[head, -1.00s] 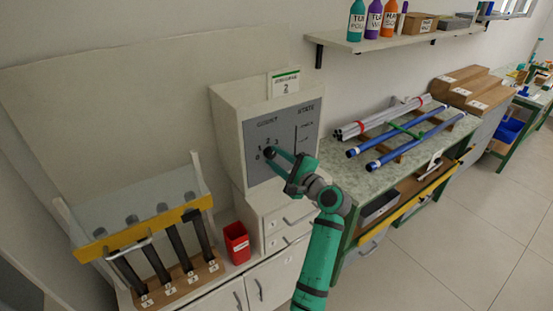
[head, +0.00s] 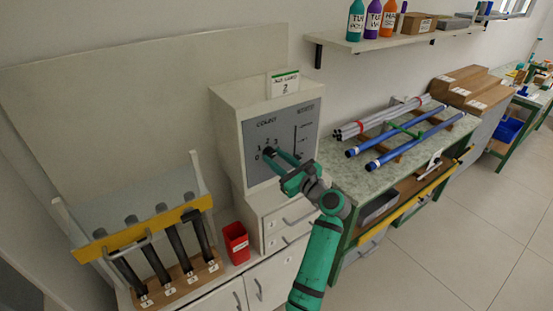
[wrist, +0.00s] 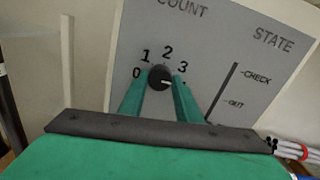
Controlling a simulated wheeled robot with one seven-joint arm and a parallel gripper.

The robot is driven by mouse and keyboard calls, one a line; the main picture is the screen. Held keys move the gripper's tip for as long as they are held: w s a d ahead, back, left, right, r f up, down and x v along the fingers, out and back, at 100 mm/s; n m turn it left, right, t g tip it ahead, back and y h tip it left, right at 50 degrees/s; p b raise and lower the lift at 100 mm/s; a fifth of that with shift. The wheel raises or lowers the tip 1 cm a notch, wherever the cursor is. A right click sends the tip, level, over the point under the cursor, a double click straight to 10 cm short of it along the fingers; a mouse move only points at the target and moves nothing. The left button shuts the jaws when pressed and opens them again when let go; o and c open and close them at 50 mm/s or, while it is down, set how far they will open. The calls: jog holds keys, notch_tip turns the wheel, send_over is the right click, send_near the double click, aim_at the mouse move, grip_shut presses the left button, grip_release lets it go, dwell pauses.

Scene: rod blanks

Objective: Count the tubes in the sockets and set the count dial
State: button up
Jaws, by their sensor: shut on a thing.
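The black count dial (wrist: 159,77) is on the grey panel (wrist: 205,55), ringed by the marks 0, 1, 2 and 3. Its white pointer line points right, below the 3, toward a mark mostly hidden by a finger. My gripper (wrist: 160,84) is shut on the dial, with one green finger at each side. In the head view the dial (head: 268,153) is partly covered by the fingers. Several dark tubes (head: 154,262) stand in numbered sockets of a wooden base (head: 188,284) at left, behind a yellow bar (head: 140,233).
A STATE slider slot (wrist: 229,92) with CHECK and OUT marks is right of the dial. A red bin (head: 236,243) stands between the rack and the cabinet. Blue rods (head: 405,142) and grey rods (head: 380,120) lie on the bench at right. A card (head: 284,85) tops the panel box.

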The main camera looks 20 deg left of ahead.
jog(key=shift+f+m, duration=0.15)
jog(key=shift+m, duration=1.05)
jog(key=o, duration=1.1)
jog(key=shift+c, duration=0.2)
jog(key=shift+d, duration=0.1)
jog(key=v, duration=1)
jog(key=shift+s+d, duration=0.25)
